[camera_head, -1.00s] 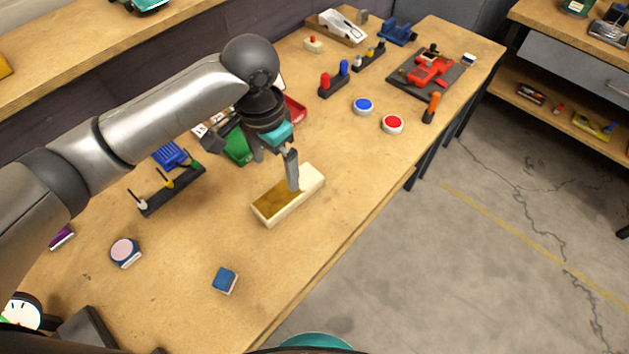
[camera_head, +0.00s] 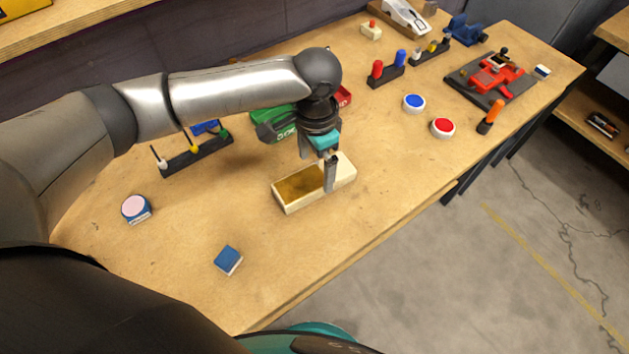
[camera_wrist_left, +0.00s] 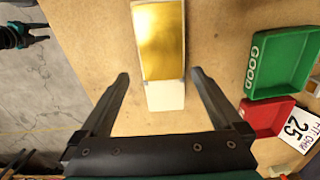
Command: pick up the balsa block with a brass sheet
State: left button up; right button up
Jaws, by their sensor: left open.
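The balsa block (camera_head: 345,176) lies on the wooden workbench, a long pale block with a shiny brass sheet (camera_head: 301,187) on its top. In the left wrist view the block (camera_wrist_left: 165,96) points away from me, with the brass sheet (camera_wrist_left: 161,42) over its far part and bare pale wood at the near end. My left gripper (camera_head: 331,188) is over the bare end of the block. Its two fingers (camera_wrist_left: 157,82) are open, one on each side of the block, with a gap on both sides.
A green tray (camera_wrist_left: 285,62) and a red tray (camera_wrist_left: 266,116) stand beside the block. A screwdriver rack (camera_head: 197,157), a blue block (camera_head: 228,260) and a red button (camera_head: 443,127) are on the bench. The bench's front edge is close to the block.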

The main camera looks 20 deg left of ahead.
aim_at(315, 177)
pick_arm(q)
notch_tip(315, 177, down, 5)
jog(key=shift+w+a+f+b, duration=0.1)
jog(key=shift+a+b, duration=0.05)
jog(key=shift+b, duration=0.6)
jog(key=shift+c, duration=0.2)
jog(key=c, duration=1.2)
